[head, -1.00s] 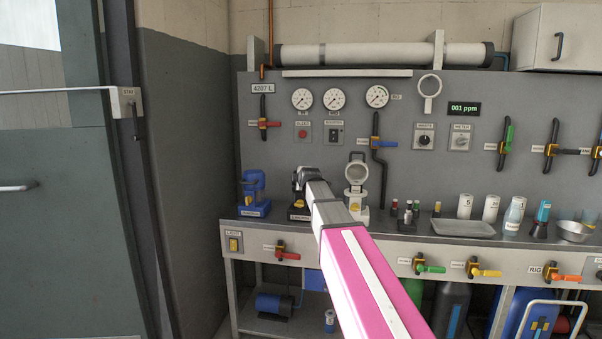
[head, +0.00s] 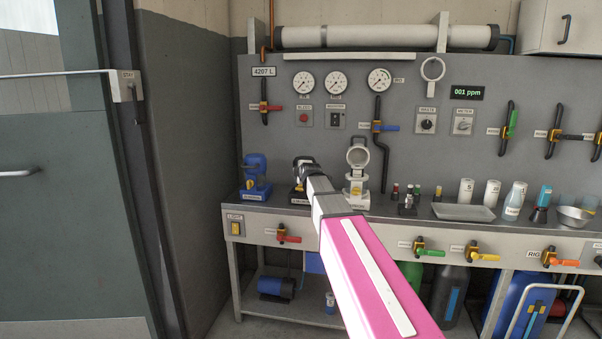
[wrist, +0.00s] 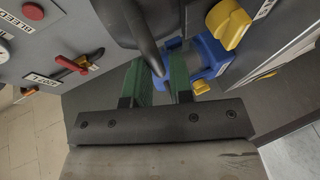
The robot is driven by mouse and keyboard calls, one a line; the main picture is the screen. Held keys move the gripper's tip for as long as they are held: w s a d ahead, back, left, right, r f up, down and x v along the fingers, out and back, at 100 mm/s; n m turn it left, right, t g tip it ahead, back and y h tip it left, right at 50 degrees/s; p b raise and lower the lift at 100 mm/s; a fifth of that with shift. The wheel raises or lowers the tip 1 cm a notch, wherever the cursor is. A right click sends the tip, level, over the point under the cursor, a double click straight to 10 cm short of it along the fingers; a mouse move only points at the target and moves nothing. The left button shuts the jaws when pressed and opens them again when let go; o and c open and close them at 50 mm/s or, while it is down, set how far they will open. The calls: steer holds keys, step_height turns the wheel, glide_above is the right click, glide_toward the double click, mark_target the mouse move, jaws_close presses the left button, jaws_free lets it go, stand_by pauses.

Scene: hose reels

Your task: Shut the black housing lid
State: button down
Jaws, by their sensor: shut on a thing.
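The black housing (head: 298,195) stands on the bench between a blue housing (head: 256,180) and a white housing (head: 357,185). My arm partly hides it in the head view. Its dark lid (head: 302,161) shows at the tip of my arm; its exact angle cannot be told. My gripper (head: 309,174) is at this lid. In the wrist view my gripper's green fingers (wrist: 157,78) are closed around a dark, slim part of the black lid (wrist: 140,32). A yellow knob (wrist: 228,22) and blue housing parts lie just beyond the fingers.
A red-handled valve (head: 264,107) is on the panel above the blue housing. Small bottles (head: 408,200) and a tray (head: 463,212) stand to the right. The white housing's round lid (head: 358,156) stands raised close to my arm. Floor at the left is clear.

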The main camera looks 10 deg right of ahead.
steer(key=c, duration=1.1)
jaws_free()
steer(key=shift+s+f+g, duration=0.2)
steer(key=shift+f+g, duration=0.1)
steer(key=shift+f, duration=0.4)
steer(key=shift+r, duration=0.1)
steer(key=shift+w+r, duration=0.1)
steer(key=v, duration=1.1)
steer(key=shift+w, duration=0.1)
